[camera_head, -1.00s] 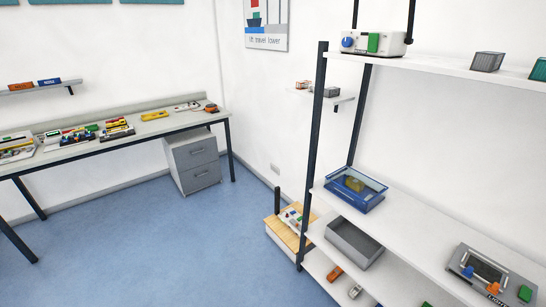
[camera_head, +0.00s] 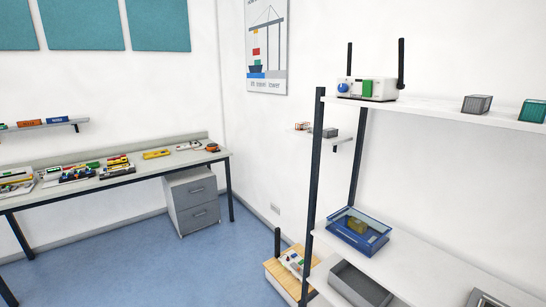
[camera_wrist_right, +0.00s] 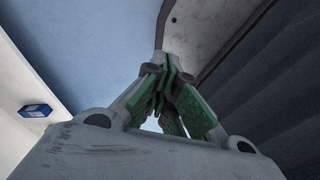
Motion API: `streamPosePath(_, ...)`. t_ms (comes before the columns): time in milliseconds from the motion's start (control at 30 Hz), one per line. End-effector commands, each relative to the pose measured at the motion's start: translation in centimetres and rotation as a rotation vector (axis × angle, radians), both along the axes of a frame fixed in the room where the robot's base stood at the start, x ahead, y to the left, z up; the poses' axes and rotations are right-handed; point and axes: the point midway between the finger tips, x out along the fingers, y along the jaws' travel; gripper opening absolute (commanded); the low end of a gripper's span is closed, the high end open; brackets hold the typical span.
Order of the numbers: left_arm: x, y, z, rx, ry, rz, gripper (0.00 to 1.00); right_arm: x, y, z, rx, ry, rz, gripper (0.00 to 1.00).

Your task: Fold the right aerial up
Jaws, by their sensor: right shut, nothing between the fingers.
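A white device (camera_head: 367,89) with a blue knob and a green block on its front stands on the top shelf, in the right half of the head view. Its right aerial (camera_head: 401,63) is a black rod standing upright at the right end. Its left aerial (camera_head: 349,60) is also upright, at the back left. My right gripper (camera_wrist_right: 165,90) shows only in the right wrist view, its green-padded fingers shut and empty. The device and aerials are not recognizable in that view. My left gripper is not in view.
The top shelf (camera_head: 440,108) also holds a dark wire box (camera_head: 477,104) and a green box (camera_head: 532,111) to the right. A dark post (camera_head: 315,170) carries the shelves. A blue tray (camera_head: 357,232) sits lower. The blue floor (camera_head: 150,255) at left is open.

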Motion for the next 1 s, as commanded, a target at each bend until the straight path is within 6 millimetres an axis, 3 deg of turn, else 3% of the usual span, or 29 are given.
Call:
streamPosePath(133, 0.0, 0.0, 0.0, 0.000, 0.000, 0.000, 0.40, -0.9, 0.0, 0.0, 0.000, 0.009, 0.000, 0.00)
streamPosePath(667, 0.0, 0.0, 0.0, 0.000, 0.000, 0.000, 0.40, -0.4, 0.0, 0.0, 0.000, 0.004, 0.000, 0.00)
streamPosePath(767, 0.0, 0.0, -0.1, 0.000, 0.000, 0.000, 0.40, 1.1, 0.0, -0.1, 0.001, -0.012, 0.000, 0.00)
streamPosePath(867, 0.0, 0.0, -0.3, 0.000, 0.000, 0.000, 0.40, 3.8, 0.0, 0.0, 0.001, -0.040, 0.000, 0.00)
streamPosePath(1000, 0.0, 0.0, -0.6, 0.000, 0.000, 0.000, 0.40, 9.6, 0.2, 0.3, 0.003, -0.102, -0.001, 0.00)
